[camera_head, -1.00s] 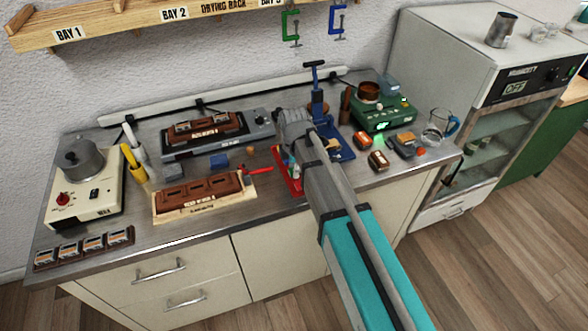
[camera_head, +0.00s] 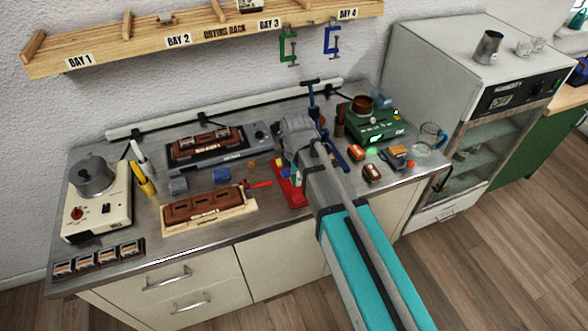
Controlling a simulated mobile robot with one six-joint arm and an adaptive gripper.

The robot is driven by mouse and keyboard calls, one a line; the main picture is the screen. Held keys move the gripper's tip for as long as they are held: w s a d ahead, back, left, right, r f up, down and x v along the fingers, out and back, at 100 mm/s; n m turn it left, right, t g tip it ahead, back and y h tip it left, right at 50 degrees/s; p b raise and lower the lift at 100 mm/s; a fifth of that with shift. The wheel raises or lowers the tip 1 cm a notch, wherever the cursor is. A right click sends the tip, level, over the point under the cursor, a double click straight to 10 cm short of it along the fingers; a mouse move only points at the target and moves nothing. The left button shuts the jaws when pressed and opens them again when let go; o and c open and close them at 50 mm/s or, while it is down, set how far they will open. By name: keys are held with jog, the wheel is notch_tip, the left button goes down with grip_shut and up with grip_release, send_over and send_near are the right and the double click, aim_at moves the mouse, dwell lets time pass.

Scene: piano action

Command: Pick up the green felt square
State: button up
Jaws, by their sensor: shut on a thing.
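My arm reaches in from the bottom right over the bench, and its grey wrist ends above the red tray (camera_head: 288,197). My gripper (camera_head: 297,168) is largely hidden by the wrist and arm, low above or at the tray. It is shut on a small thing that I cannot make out. Small white, blue and green patches show by the jaws and tray. I cannot tell for sure whether the green there is the felt square. No other green felt square can be made out on the bench.
The blue press (camera_head: 311,100) stands close behind the wrist. A green scale (camera_head: 372,125) and small blocks lie right of the arm. A brown-topped wooden block (camera_head: 206,207) and a hot plate (camera_head: 98,215) are left.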

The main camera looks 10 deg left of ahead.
jog(key=s+d+r+p, duration=0.3)
jog(key=s+d+r, duration=0.1)
jog(key=s, duration=0.4)
jog(key=shift+d, duration=0.1)
dwell(0.4)
jog(key=shift+f, duration=0.2)
jog(key=shift+s, duration=0.15)
